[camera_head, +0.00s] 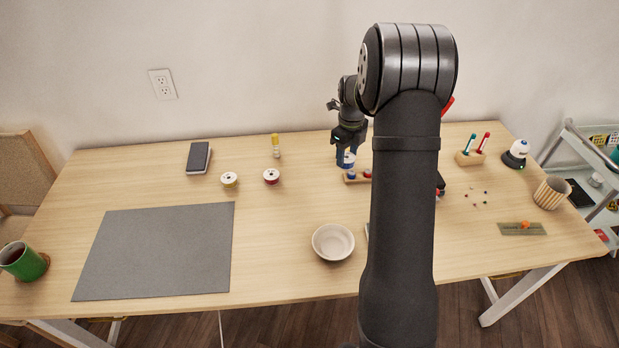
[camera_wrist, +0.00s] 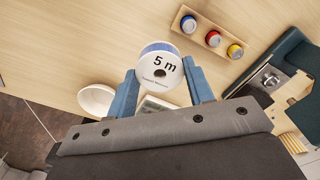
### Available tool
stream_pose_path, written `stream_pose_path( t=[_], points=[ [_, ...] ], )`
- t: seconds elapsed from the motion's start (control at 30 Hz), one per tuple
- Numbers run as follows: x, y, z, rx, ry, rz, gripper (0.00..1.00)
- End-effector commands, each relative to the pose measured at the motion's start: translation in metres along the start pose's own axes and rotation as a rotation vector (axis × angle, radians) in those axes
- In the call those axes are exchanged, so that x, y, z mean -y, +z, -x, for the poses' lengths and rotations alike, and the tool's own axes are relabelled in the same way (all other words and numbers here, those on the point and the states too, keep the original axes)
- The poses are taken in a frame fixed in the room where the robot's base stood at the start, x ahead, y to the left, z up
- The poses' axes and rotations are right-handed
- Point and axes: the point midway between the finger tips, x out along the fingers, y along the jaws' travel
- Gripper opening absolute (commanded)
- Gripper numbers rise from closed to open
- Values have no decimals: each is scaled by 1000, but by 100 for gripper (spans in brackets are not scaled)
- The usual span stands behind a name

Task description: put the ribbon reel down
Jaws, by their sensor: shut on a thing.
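My gripper (camera_wrist: 160,82) is shut on the ribbon reel (camera_wrist: 160,62), a white reel with a blue band and "5 m" on its face. The reel sits between the two blue fingers in the wrist view. In the head view my gripper (camera_head: 348,148) is over the back middle of the table, with the white and blue reel (camera_head: 349,158) small between its fingers. I cannot tell whether the reel touches the table. Two more reels, one yellow-centred (camera_head: 229,180) and one red (camera_head: 271,176), lie on the table to the left.
A wooden rack (camera_head: 358,179) with blue, yellow and red spools (camera_wrist: 213,39) is close by. A bowl (camera_head: 333,242) stands in front. A grey mat (camera_head: 160,250), notebook (camera_head: 199,158) and yellow-capped bottle (camera_head: 275,146) are left. My arm hides part of the right side.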

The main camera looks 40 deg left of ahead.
Motion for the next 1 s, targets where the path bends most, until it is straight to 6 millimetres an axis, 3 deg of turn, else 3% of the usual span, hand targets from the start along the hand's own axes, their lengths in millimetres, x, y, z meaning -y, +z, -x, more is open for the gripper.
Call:
stream_pose_path(
  t=[0.17,0.6,0.87,1.0],
  points=[
    [-2,23,-7,-1,1,-7,26],
    [-35,108,-62,-1,1,-7,26],
    [-40,122,-75,-1,1,-9,26],
    [-40,121,-94,-2,2,-9,26]
  ],
)
